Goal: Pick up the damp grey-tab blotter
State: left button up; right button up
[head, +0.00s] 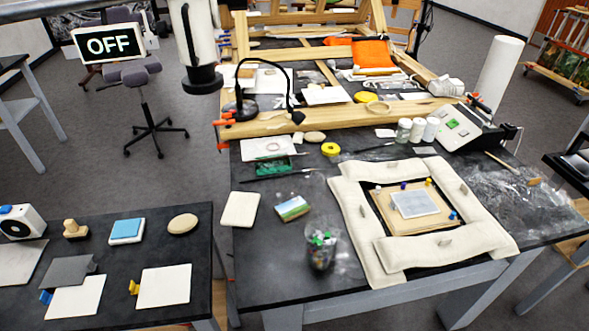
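On the dark left table, a dark grey sheet (68,270) with a small raised part at its right edge lies against a white pad (76,299) with a blue tab. Another white pad (166,286) with a yellow tab lies to the right. A pale grey pad (20,263), cut off by the left picture edge, lies flat and shows no tab. I cannot tell for sure which piece is the grey-tab blotter, or which is damp. Neither of my grippers is in view.
The left table also holds a stamp (75,229), a blue-topped block (127,231) and an oval pad (183,224). A narrow gap separates it from the main table, where a clear cup (321,250) and a weight-framed panel (415,203) stand. An OFF sign (109,45) is behind.

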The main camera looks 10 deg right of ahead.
aim_at(410, 204)
jog(key=z, duration=1.25)
